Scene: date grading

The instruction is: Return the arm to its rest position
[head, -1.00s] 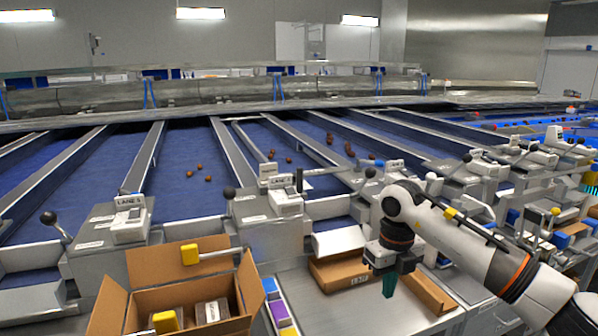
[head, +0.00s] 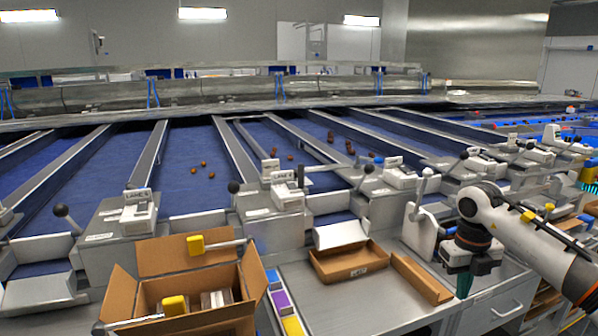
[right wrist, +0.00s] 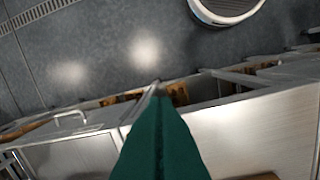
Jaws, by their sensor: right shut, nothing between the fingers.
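My right gripper (head: 464,284) hangs at the right of the head view, fingers pointing down, in front of the steel counter's drawer front. Its green fingers (right wrist: 160,140) are closed together and empty in the right wrist view. That view looks down past the counter edge to the grey floor. The white and grey right arm (head: 530,235) comes in from the right. My left gripper does not show in any view.
An open cardboard box (head: 255,277) stands at front left. Blue lanes (head: 190,190) with several dates run behind. A lever unit (head: 421,232) stands close to the arm.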

